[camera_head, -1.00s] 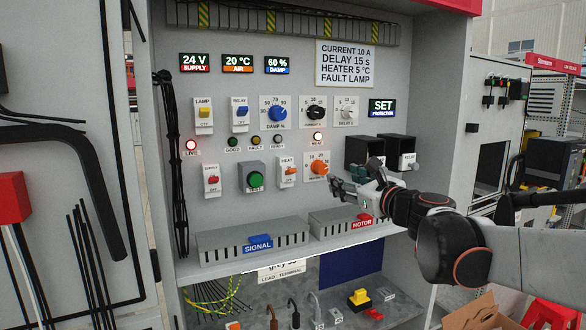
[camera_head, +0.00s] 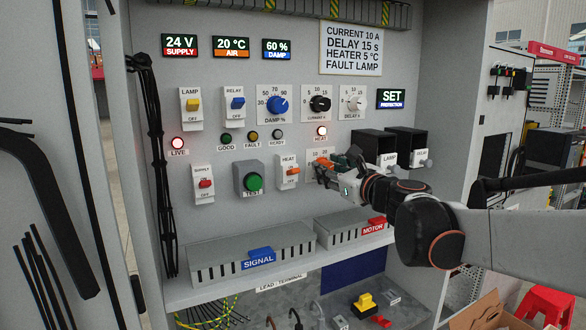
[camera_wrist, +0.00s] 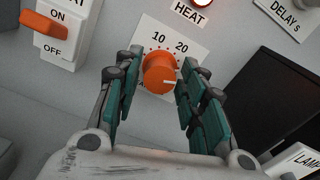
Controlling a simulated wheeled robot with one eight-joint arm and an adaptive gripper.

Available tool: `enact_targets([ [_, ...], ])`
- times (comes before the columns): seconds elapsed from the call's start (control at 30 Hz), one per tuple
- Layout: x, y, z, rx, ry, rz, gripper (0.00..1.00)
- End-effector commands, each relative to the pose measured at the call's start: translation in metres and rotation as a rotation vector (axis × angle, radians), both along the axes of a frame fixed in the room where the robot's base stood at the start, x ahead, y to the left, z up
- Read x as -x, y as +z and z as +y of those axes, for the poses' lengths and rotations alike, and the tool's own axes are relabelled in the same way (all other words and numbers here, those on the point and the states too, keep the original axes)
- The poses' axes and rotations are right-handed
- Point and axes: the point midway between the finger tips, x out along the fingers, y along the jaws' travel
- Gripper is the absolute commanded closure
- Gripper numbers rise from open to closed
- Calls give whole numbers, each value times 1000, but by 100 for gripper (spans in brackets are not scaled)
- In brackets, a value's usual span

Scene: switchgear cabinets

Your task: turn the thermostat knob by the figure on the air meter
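The orange thermostat knob (camera_wrist: 160,73) sits on a white scale plate marked 10 and 20 in the wrist view. Its white line points right; any figure there is hidden by a finger. My gripper (camera_wrist: 162,60) is open, with one green-padded finger on each side of the knob. A small gap shows on the left; contact on the right is hard to tell. In the head view my gripper (camera_head: 324,168) covers most of the knob. The air meter (camera_head: 231,46) reads 20 °C.
The orange heat switch (camera_head: 288,172) is close left of my gripper, and two black boxes, one shown here (camera_head: 372,146), are close right. The heat lamp (camera_head: 321,131) glows above. A note plate (camera_head: 350,48) reads HEATER 5 °C.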

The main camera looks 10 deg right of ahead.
Motion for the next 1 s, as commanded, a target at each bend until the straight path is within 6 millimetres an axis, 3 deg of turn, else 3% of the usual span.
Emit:
enact_targets([
  [0.03, 0, 0, 0, 0, 0, 0, 82],
  [0.1, 0, 0, 0, 0, 0, 0, 97],
  [0.33, 0, -1, 0, 22, 0, -7, 97],
  [0.7, 0, -1, 1, 338, 0, -110, 97],
  [1.0, 0, 0, 1, 418, 0, -136, 97],
])
